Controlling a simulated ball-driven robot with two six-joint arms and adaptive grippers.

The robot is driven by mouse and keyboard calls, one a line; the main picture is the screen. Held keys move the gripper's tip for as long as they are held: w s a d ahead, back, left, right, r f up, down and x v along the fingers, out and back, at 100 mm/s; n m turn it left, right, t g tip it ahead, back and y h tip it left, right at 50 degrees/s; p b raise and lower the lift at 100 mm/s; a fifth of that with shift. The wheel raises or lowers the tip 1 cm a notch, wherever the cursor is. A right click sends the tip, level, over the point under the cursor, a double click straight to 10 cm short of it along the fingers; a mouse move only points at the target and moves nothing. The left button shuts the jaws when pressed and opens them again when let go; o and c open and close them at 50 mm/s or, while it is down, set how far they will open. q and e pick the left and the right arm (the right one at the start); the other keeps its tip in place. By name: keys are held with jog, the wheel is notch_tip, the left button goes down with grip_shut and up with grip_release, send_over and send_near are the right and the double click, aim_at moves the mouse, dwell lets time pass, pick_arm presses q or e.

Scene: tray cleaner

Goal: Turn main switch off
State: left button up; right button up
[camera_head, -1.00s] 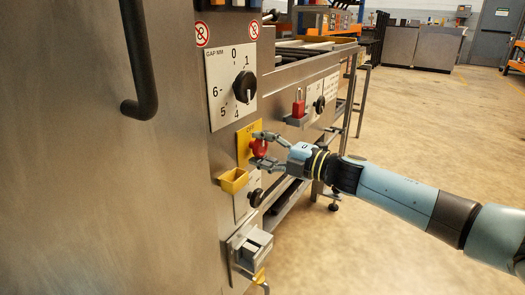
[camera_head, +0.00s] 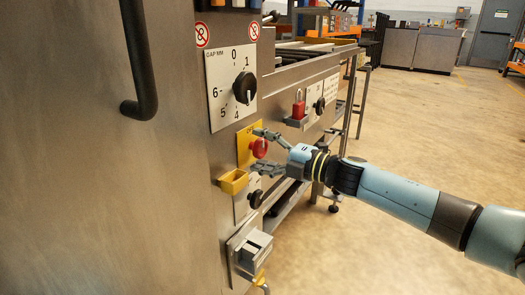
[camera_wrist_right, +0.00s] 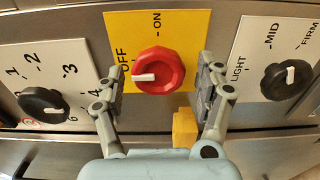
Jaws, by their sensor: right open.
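The main switch is a red rotary knob (camera_head: 259,148) on a yellow plate (camera_head: 243,146) on the machine's steel front. In the right wrist view the red knob (camera_wrist_right: 168,67) has a white pointer that points left, toward the word OFF. ON is printed above the knob on the yellow plate (camera_wrist_right: 187,25). My right gripper (camera_head: 258,151) is open, with one finger above the knob and one below it. In the wrist view its fingers (camera_wrist_right: 160,73) stand left and right of the knob, with gaps on both sides. My left gripper is not in view.
A black gap dial (camera_head: 244,87) is above the switch, and a black knob (camera_head: 256,198) is below it. A yellow holder (camera_head: 233,181) sticks out at the lower left. The floor at right is clear.

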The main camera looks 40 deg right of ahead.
jog(key=shift+s, duration=0.1)
jog(key=v, duration=1.1)
jog(key=shift+s+d, duration=0.15)
jog(key=shift+s, duration=0.2)
jog(key=shift+r, duration=0.1)
